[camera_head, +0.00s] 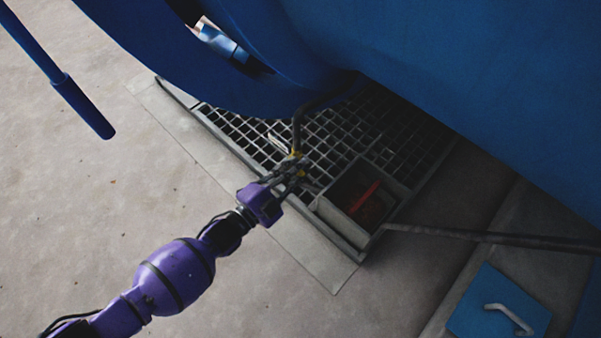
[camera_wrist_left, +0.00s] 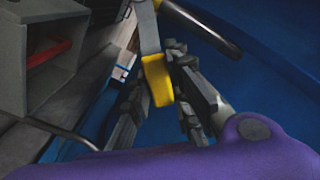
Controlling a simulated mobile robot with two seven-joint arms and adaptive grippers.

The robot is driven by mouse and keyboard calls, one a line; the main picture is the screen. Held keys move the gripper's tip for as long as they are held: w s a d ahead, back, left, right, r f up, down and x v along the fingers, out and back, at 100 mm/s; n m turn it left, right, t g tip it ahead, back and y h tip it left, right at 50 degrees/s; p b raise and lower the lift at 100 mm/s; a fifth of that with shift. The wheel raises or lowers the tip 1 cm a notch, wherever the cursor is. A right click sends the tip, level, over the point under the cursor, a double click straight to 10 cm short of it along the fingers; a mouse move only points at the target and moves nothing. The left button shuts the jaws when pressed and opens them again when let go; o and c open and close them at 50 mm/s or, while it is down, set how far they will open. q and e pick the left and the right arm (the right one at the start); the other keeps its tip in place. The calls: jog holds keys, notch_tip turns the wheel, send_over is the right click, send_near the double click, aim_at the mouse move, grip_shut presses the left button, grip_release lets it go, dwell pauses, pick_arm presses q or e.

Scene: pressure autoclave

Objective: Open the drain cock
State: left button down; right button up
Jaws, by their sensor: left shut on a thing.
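The drain cock has a small yellow handle (camera_head: 296,155) at the lower end of a thin dark pipe (camera_head: 297,130) that comes down from the blue vessel (camera_head: 430,80). My left gripper (camera_head: 294,168) reaches in from the lower left and is shut on the cock. In the left wrist view the yellow handle (camera_wrist_left: 157,80) sits between the two grey fingers (camera_wrist_left: 163,95), joined to a flat grey metal bar (camera_wrist_left: 148,25). The fingers hide part of it. My right gripper is in neither view.
A metal floor grate (camera_head: 240,140) lies under the cock. Beside it is an open grey box (camera_head: 395,188) with a red part (camera_head: 365,198) inside. A dark pipe (camera_head: 480,236) runs right from it. A blue bar (camera_head: 80,105) hangs upper left. A blue hatch (camera_head: 480,310) sits lower right.

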pick_arm(q)
jog(key=shift+w+a+r+n+p, duration=0.15)
jog(key=shift+w+a+r+n, duration=0.15)
jog(key=shift+n, duration=0.2)
jog(key=shift+w+a+r+n+p, duration=0.15)
jog(key=shift+r+n, duration=0.2)
jog(key=shift+n, duration=0.15)
jog(key=shift+w+a+r+n, duration=0.3)
jog(key=shift+w+a+n, duration=0.15)
jog(key=shift+n, duration=0.45)
jog(key=shift+w+a+r+n, duration=0.15)
jog(key=shift+w+a+n, duration=0.35)
jog(key=shift+n, duration=0.5)
jog(key=shift+w+a+r+n, duration=0.2)
jog(key=shift+w+a+n, duration=0.3)
jog(key=shift+n, duration=0.5)
jog(key=shift+w+a+r+n, duration=0.15)
jog(key=shift+w+a+n, duration=0.35)
jog(key=shift+n, duration=0.5)
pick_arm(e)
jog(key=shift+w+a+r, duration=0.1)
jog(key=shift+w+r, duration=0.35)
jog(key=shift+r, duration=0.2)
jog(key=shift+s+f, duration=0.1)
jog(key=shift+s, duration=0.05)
pick_arm(q)
jog(key=c, duration=1.6)
grip_release()
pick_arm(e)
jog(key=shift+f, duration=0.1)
